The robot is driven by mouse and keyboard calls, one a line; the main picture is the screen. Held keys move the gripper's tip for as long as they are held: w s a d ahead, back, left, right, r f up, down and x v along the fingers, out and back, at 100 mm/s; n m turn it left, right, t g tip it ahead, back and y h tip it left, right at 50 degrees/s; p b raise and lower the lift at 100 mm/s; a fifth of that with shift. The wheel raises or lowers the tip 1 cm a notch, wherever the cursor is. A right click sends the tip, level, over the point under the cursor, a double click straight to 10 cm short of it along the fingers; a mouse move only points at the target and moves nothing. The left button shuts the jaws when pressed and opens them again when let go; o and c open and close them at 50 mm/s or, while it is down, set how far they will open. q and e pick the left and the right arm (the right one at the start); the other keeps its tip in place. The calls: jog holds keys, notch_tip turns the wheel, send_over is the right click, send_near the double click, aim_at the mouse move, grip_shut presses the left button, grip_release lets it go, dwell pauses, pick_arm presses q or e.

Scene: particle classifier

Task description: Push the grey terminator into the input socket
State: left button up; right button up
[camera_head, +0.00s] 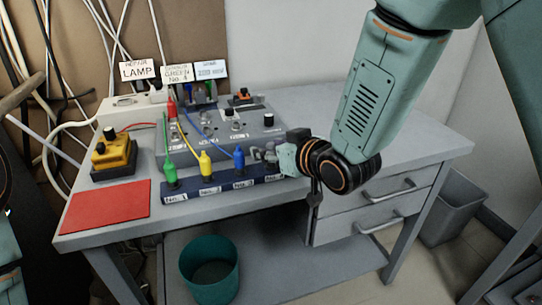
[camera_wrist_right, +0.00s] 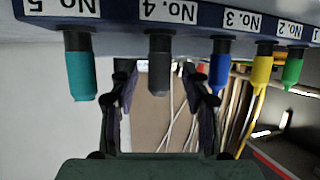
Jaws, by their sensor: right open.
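In the right wrist view, upside down, a grey terminator (camera_wrist_right: 159,62) stands in the slot labelled No. 4 of a dark blue rack (camera_wrist_right: 197,15). My right gripper (camera_wrist_right: 160,88) is open, with one finger on each side of the grey terminator and a gap to both. I cannot pick out the input socket on the grey console (camera_head: 262,130) behind the rack. My left gripper is not in view.
Green (camera_head: 169,172), yellow (camera_head: 206,163) and blue (camera_head: 239,157) plugs stand left of the gripper. A teal one (camera_wrist_right: 80,75) is in slot No. 5. A yellow box (camera_head: 112,152) and red mat (camera_head: 105,207) lie at left. The desk's right side is clear.

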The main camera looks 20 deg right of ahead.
aim_at(271, 144)
jog(key=shift+w, duration=0.15)
jog(key=shift+d, duration=0.1)
jog(key=c, duration=0.6)
grip_shut()
notch_tip(271, 144, up, 9)
jog(key=p, duration=0.4)
jog(key=shift+r, duration=0.45)
